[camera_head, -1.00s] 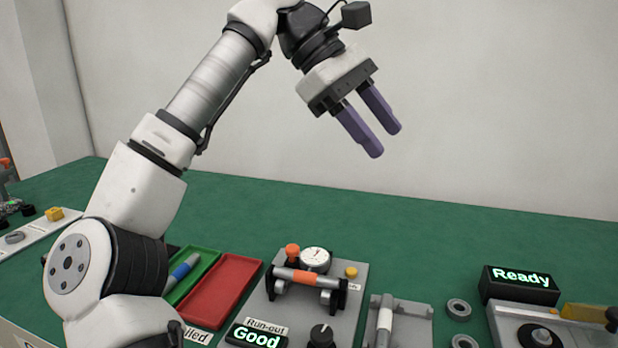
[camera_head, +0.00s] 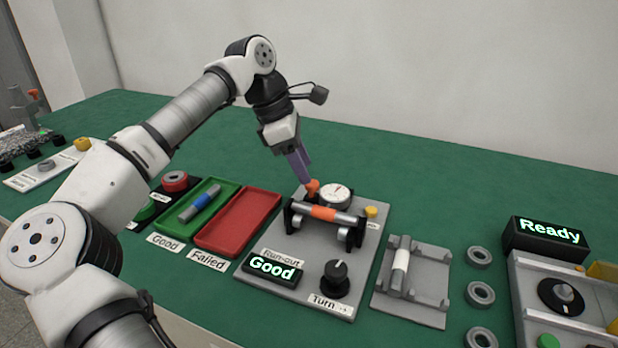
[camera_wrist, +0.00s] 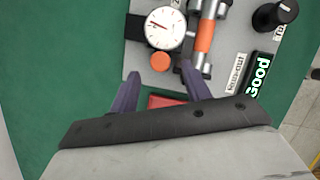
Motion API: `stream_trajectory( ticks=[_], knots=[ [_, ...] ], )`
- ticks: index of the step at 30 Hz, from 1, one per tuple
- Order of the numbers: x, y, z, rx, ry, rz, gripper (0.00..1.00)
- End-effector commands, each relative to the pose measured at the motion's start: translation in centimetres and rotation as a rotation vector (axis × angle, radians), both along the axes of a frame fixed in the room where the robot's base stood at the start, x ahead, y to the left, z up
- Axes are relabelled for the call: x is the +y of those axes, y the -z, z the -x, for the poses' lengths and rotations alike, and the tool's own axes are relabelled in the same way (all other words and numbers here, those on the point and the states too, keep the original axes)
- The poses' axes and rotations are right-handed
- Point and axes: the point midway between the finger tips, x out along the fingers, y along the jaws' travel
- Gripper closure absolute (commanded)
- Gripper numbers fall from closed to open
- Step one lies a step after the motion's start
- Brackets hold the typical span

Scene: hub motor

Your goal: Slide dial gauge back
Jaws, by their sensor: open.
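The dial gauge (camera_head: 336,194) has a round white face and sits on the grey run-out fixture (camera_head: 300,250), behind a shaft with an orange band (camera_head: 324,213). Its orange knob (camera_head: 312,187) is at the gauge's left. In the wrist view the gauge face (camera_wrist: 165,28) and the orange knob (camera_wrist: 160,62) show just beyond the fingers. My gripper (camera_head: 306,178) is low over the fixture, fingers pointing down at the knob. In the wrist view my gripper (camera_wrist: 158,75) is open, with the knob between or just past the fingertips; contact is unclear.
A green tray (camera_head: 170,222) holding a blue-banded shaft and an empty red tray (camera_head: 265,199) lie left of the fixture. The fixture has a "Good" display (camera_head: 272,268) and a black knob (camera_head: 336,275). A shaft cradle (camera_head: 430,290) and several rings stand right.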

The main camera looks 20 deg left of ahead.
Motion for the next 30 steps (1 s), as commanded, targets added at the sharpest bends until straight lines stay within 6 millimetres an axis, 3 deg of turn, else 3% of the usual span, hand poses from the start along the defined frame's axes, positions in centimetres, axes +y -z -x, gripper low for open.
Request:
stream_trajectory(
  ticks=[6, 18, 30],
  knots=[
    [-1.1, 2.7, -0.4, 0.001, 0.0, 0.0, 0.52],
    [-1.4, 3.4, -0.5, 0.0, 0.001, 0.0, 0.52],
    [-1.4, 3.4, -0.5, 0.0, 0.001, 0.0, 1.0]
  ],
)
